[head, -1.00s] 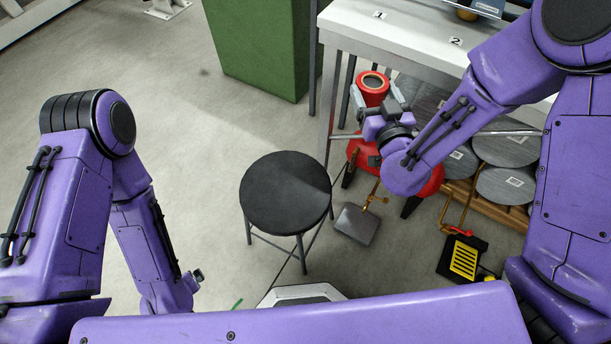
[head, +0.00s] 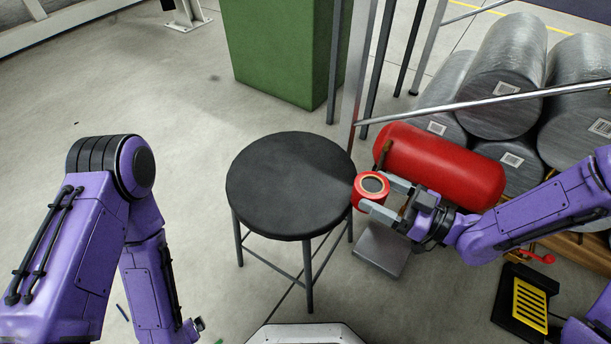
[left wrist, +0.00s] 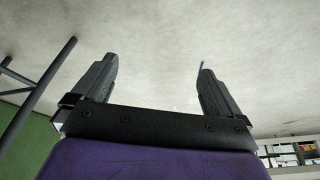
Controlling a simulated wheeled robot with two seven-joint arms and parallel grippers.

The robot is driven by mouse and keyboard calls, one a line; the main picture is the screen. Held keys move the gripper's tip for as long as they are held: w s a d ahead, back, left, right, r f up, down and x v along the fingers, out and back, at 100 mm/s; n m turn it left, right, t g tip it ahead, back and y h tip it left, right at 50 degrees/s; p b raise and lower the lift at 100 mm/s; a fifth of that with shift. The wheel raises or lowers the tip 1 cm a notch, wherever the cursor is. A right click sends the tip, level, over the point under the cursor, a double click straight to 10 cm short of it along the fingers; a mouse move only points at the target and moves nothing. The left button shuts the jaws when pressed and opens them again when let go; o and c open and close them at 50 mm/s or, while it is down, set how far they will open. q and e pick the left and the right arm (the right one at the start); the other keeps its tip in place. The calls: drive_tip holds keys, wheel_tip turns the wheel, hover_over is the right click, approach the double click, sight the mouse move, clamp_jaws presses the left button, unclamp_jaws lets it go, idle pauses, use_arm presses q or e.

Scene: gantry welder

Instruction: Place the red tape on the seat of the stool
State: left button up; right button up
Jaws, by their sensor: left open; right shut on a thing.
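The red tape (head: 358,194) is a red roll with a tan and dark core. My right gripper (head: 380,192) is shut on it at the right edge of the stool, in the head view. The black round seat of the stool (head: 285,180) is bare. The tape appears just beside the seat's right rim; I cannot tell its exact height above it. My left gripper (left wrist: 152,85) is open and empty in the left wrist view, with both fingers apart. In the head view only a bit of it (head: 198,324) shows at the bottom, low to the left of the stool.
A red tank (head: 440,165) and several grey rolls (head: 500,75) lie behind my right arm. A green block (head: 285,50) stands behind the stool. A grey plate (head: 382,250) and a black and yellow pedal (head: 530,300) are on the floor.

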drive_tip(key=b, duration=0.3)
approach(317, 176)
drive_tip(key=w+a+r, duration=0.2)
drive_tip(key=a+r, duration=0.1)
drive_tip(key=w+a+r, duration=0.1)
drive_tip(key=a, duration=0.1)
drive_tip(key=shift+w+r, duration=0.15)
drive_tip(key=b+x, duration=0.1)
drive_tip(key=x, duration=0.3)
drive_tip(key=shift+b, duration=0.3)
use_arm(q)
drive_tip(key=shift+m+g+h, duration=0.5)
drive_tip(key=shift+m+g, duration=0.2)
drive_tip(key=f, duration=0.1)
drive_tip(key=s+f, duration=0.1)
drive_tip(key=f, duration=0.3)
drive_tip(key=shift+s+d, duration=0.3)
use_arm(e)
drive_tip(key=shift+f, duration=0.25)
drive_tip(key=o, duration=1.2)
use_arm(q)
drive_tip(key=shift+s+f, duration=0.1)
drive_tip(key=shift+s, duration=0.05)
use_arm(e)
drive_tip(key=shift+o, duration=0.2)
drive_tip(key=shift+r, duration=0.15)
